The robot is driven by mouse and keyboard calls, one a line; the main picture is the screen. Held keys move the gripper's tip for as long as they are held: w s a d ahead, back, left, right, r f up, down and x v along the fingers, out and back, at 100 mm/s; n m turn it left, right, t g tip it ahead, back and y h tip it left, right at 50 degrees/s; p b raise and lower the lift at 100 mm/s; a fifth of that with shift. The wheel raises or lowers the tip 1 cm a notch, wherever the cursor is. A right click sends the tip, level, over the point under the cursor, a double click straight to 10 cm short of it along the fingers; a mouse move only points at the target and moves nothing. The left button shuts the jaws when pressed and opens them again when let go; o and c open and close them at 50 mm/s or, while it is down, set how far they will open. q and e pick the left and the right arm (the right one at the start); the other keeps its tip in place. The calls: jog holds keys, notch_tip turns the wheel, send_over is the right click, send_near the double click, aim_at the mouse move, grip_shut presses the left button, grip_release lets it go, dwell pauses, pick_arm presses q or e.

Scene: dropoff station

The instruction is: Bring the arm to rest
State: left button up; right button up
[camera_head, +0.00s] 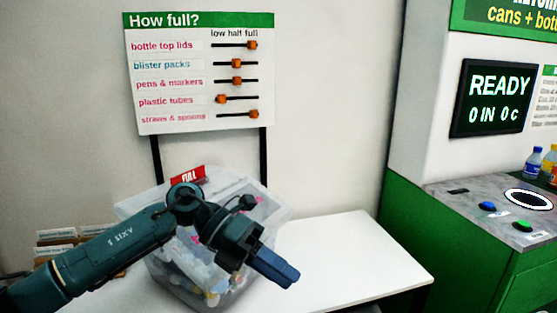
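My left arm comes in from the lower left, and my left gripper (287,277) is held in front of a clear plastic bin. Its blue-grey fingers point to the lower right and look closed together with nothing between them. The gripper and wrist hide part of the bin. My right gripper is not in the picture.
The clear bin (150,208) stands on a white table (375,262) with a red "FULL" tag (188,176). A "How full?" slider board (200,75) stands behind. Small boxes (58,236) are at left. A green machine (415,235) with a READY screen (498,98) is at right.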

pick_arm(q)
jog(key=s+d+n+t+h, duration=0.3)
jog(key=d+n+t+h, duration=0.2)
jog(key=n+h, duration=0.45)
jog(key=w+a+f+n+t+y+p, duration=0.1)
jog(key=a+f+n+t+y, duration=0.55)
jog(key=n, duration=0.55)
jog(key=a+f+n+t+y+p, duration=0.1)
jog(key=a+f+n+t+y, duration=0.3)
jog(key=f+n+t, duration=0.5)
jog(key=s+a+f+n+g+y, duration=0.2)
jog(key=s+a+f+n+y, duration=0.1)
jog(key=s+f, duration=0.4)
jog(key=s+a+f+n+g+y, duration=0.3)
jog(key=s+a+f+n+y, duration=0.1)
jog(key=s+a+f+n, duration=0.2)
jog(key=shift+s+f+n, duration=0.45)
jog(key=shift+s+n, duration=0.1)
jog(key=shift+n, duration=0.6)
